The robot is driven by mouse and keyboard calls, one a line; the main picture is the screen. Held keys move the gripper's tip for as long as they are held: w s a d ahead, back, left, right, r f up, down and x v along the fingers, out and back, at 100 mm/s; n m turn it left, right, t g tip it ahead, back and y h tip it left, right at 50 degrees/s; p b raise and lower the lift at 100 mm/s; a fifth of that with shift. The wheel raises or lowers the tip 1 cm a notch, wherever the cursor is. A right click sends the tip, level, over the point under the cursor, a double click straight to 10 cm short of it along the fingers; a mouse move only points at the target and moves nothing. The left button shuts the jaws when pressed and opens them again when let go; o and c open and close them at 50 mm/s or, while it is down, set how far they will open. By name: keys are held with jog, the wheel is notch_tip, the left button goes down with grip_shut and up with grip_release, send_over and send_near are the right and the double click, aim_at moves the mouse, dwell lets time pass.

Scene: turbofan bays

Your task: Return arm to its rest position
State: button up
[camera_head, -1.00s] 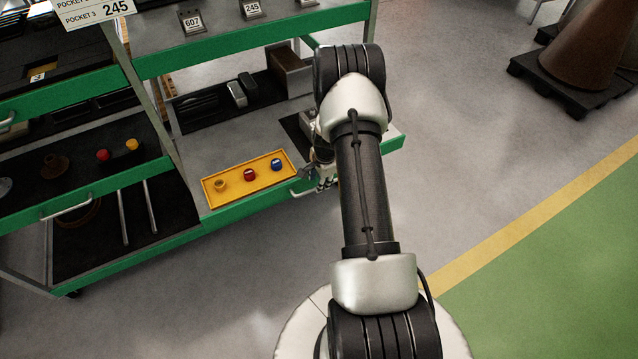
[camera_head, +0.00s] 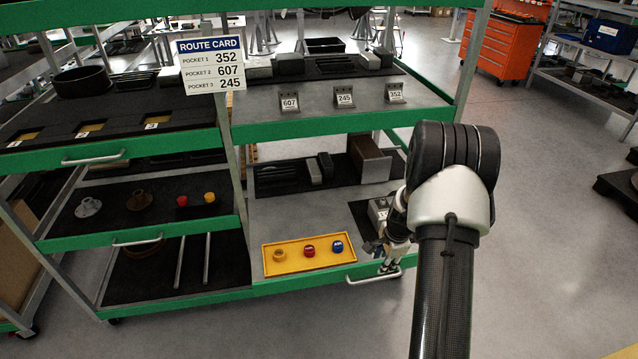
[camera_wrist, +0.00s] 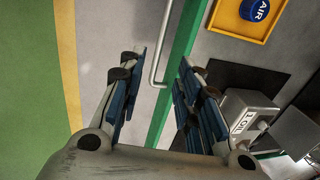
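My arm (camera_head: 450,265) rises at the right of the head view and bends down toward the lower shelf of the green-edged cart. My gripper (camera_head: 380,250) is at that shelf's front edge, right of the yellow tray and close to the cart handle; it is small and partly hidden by my wrist there. In the wrist view my gripper (camera_wrist: 162,95) has its two blue-padded fingers spread apart, with only floor, the handle and the green edge showing between them. It holds nothing.
The yellow tray (camera_head: 267,262) holds a brass, a red and a blue cap. A grey lettered box (camera_wrist: 243,115) stands beside the right finger. The cart handle (camera_wrist: 161,50) and green shelf edge (camera_wrist: 180,60) are close. Open floor (camera_head: 560,250) lies to the right.

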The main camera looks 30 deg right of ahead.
jog(key=s+a+r+n+t, duration=0.15)
jog(key=a+r+n, duration=0.35)
jog(key=a+r, duration=0.6)
jog(key=s+a+r+n, duration=0.2)
jog(key=a+r+n, duration=0.45)
jog(key=r, duration=0.75)
jog(key=s+a+r+n, duration=0.3)
jog(key=s+a, duration=0.3)
jog(key=s, duration=0.3)
jog(key=s+a+r+n, duration=0.4)
jog(key=s+a+n, duration=0.2)
jog(key=s, duration=0.4)
jog(key=shift+a+r+t+y, duration=0.25)
jog(key=shift+a+t+y, duration=0.1)
jog(key=shift+t, duration=0.1)
